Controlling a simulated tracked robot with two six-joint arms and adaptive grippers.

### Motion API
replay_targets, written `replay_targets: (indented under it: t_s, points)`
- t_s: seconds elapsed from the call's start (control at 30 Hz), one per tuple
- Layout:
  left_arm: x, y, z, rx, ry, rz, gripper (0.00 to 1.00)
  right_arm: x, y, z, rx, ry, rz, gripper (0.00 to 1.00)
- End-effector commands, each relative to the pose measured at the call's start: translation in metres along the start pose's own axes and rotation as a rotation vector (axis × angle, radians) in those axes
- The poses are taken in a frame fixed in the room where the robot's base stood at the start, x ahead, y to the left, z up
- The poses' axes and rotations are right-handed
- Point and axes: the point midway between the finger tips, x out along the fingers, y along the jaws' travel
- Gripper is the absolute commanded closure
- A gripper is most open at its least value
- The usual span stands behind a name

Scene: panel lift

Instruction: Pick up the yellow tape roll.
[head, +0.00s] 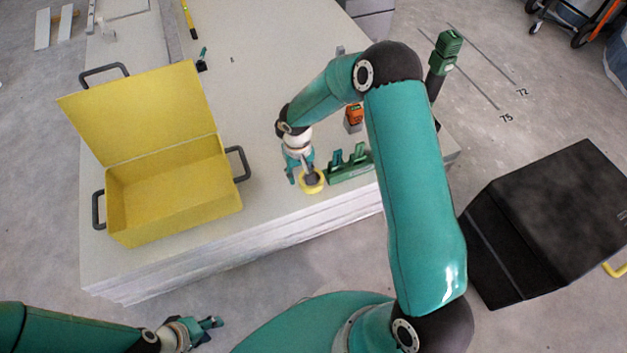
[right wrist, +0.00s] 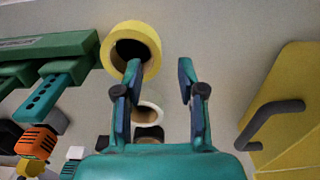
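The yellow tape roll (head: 313,188) lies on the white panel stack near its front edge, just left of a green rack. In the right wrist view the roll (right wrist: 120,31) is a yellow ring with a dark hole, up and left of the finger gap. My right gripper (head: 301,178) points down beside the roll. In its wrist view the two fingers (right wrist: 158,68) are apart with nothing gripped. The left finger overlaps the roll's lower edge; contact is unclear. My left gripper (head: 211,328) is low at the left, off the stack, its fingers apart and empty.
An open yellow case (head: 170,185) stands left on the panel stack (head: 262,90). The green rack (head: 350,165) is right of the roll, an orange tool (head: 354,115) behind it. A white ring (right wrist: 148,112) shows between the fingers. A black box (head: 550,215) stands at right.

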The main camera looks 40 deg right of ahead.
Motion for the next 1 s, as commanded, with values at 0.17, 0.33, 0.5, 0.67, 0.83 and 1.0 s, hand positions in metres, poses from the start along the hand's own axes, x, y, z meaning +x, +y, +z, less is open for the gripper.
replay_targets:
  t_s: [0.17,0.33,0.5,0.67,0.83,1.0]
  points:
    - [0.011,-0.004,0.000,0.000,0.000,0.000,0.60,0.025,0.004,0.001,0.003,-0.002,-0.001,0.60]
    - [0.017,-0.006,0.000,0.000,0.000,0.000,0.60,0.046,0.004,0.000,0.002,-0.001,-0.001,0.60]
    - [0.017,-0.006,0.000,0.000,0.000,0.000,0.60,0.049,0.004,0.000,0.001,0.000,-0.001,0.60]
    - [0.017,-0.006,0.000,0.000,0.000,0.000,0.60,0.049,0.005,0.000,0.002,0.000,-0.001,0.69]
    - [0.017,-0.006,0.000,0.000,0.000,0.000,0.60,0.049,0.005,0.000,0.002,0.000,-0.001,0.97]
    - [0.017,-0.006,0.000,0.000,0.000,0.000,0.60,0.049,0.005,0.000,0.002,0.000,-0.001,1.00]
